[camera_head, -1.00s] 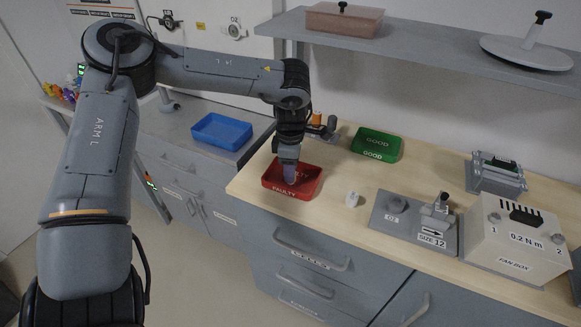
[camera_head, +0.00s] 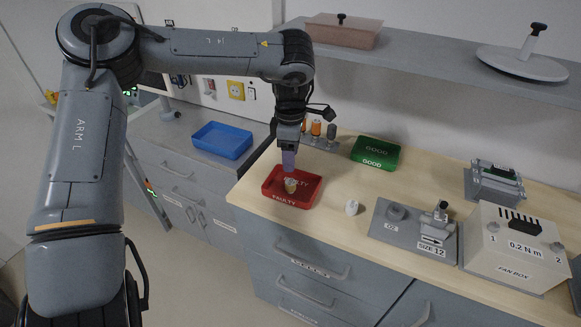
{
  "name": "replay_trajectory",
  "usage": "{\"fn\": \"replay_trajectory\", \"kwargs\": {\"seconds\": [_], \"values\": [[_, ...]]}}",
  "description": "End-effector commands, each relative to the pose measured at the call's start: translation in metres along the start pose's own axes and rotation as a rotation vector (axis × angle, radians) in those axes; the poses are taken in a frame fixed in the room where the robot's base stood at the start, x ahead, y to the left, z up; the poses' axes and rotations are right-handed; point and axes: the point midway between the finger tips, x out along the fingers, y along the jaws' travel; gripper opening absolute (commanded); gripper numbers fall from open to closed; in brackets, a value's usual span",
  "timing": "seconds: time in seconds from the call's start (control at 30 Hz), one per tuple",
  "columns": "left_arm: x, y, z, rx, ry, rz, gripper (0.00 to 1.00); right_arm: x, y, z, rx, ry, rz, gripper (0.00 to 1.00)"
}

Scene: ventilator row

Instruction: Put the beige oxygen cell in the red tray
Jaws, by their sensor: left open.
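The red tray (camera_head: 310,194), labelled FAULTY, sits on the wooden bench top near its left end. A small beige cell with a pale top (camera_head: 291,186) stands in the tray, on its floor. My left gripper (camera_head: 289,168) is open and points down just above the cell, seemingly apart from it. The lilac fingers overlap in this view, so the gap between them is hard to see. My right gripper is not in view.
A small white cell (camera_head: 352,207) lies on the bench right of the tray. A green GOOD tray (camera_head: 376,163), an upright row of small cells (camera_head: 316,128), a grey O2 plate (camera_head: 395,236) and a fan box (camera_head: 515,255) stand around. A blue tray (camera_head: 222,140) is left.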

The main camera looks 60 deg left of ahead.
Motion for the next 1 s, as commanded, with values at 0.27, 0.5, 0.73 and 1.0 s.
{"fn": "replay_trajectory", "kwargs": {"seconds": [0.27, 0.5, 0.73, 1.0], "values": [[-0.041, 0.001, 0.0, -0.002, 0.0, 0.002, 0.57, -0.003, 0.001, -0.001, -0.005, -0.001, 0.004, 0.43], [-0.051, 0.0, 0.0, -0.001, 0.0, 0.0, 0.57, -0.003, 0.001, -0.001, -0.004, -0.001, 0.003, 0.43], [-0.051, 0.0, 0.0, -0.001, 0.0, 0.0, 0.57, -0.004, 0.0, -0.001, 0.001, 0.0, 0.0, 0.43], [-0.051, 0.0, 0.0, -0.001, 0.0, 0.0, 0.57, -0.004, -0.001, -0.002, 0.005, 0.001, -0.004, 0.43]]}}
